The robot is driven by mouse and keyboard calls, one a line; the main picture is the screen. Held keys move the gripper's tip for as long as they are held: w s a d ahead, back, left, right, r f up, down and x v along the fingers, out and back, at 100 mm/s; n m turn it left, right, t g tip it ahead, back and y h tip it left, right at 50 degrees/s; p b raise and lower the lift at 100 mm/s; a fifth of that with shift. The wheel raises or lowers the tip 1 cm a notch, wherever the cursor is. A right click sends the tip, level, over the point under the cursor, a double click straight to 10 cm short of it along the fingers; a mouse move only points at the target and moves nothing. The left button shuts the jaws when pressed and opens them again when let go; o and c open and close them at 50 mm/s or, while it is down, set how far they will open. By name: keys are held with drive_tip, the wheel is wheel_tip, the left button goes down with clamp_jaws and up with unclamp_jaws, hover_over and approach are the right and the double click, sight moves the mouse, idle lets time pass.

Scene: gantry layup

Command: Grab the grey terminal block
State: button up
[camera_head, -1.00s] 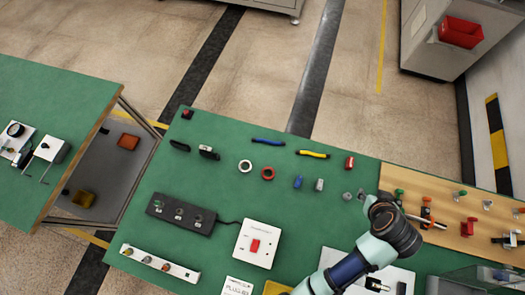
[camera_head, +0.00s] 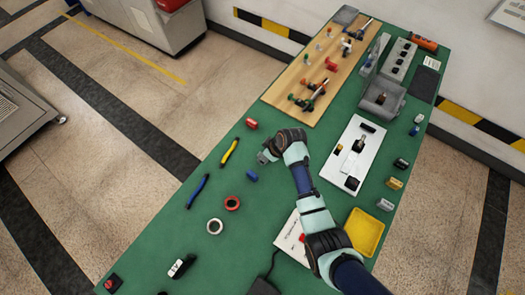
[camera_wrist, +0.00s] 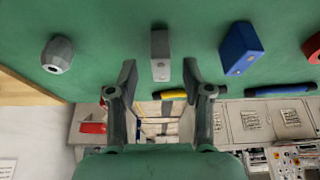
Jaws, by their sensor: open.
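The grey terminal block (camera_wrist: 160,55) stands out on the green table in the wrist view, small and box-shaped with a hole in its near end. It lies just ahead of my gripper (camera_wrist: 157,70), roughly centred between the two fingertips. The fingers are open, with nothing held between them. In the head view my gripper (camera_head: 266,156) is low over the table, beside the blue block (camera_head: 252,176).
The blue block (camera_wrist: 240,48) is close to the right finger in the wrist view. A grey round part (camera_wrist: 57,54) lies to the left. A yellow tool (camera_head: 230,152), a blue tool (camera_head: 197,190), a red block (camera_head: 252,124) and a red ring (camera_head: 232,203) are nearby.

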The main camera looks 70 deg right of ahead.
drive_tip(key=x, duration=0.2)
drive_tip(key=shift+w+f, duration=0.25)
drive_tip(key=shift+f, duration=0.05)
drive_tip(key=shift+c, duration=0.3)
clamp_jaws()
drive_tip(key=shift+r, duration=0.15)
